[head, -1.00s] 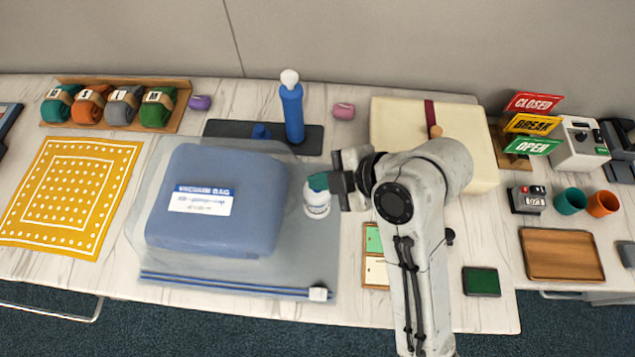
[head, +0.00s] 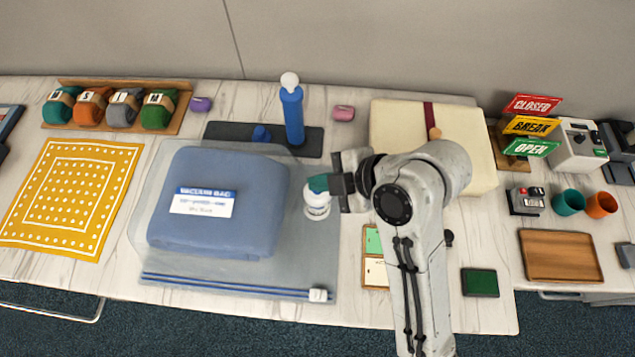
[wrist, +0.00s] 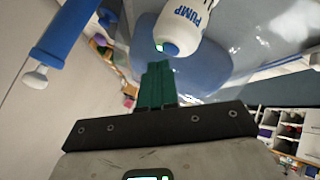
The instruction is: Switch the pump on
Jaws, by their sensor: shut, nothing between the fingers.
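The pump (head: 317,204) is a white rounded device on the right part of the clear vacuum bag (head: 320,265), which holds a big blue bundle (head: 265,200). In the wrist view the pump (wrist: 180,30) shows the word PUMP and a small green-lit spot (wrist: 158,47) on its rounded end. My gripper (head: 318,184) has teal fingers, shut and empty, just over the pump's top in the head view. In the wrist view the shut fingertips (wrist: 158,66) are close to the green spot. I cannot tell whether they touch it.
A blue hand pump (head: 292,115) with a white knob stands upright on a dark mat (head: 222,131) behind the bag. A cream box (head: 395,125) is behind my arm. Signs (head: 530,125), cups (head: 568,202) and a wooden tray (head: 560,257) lie to the right.

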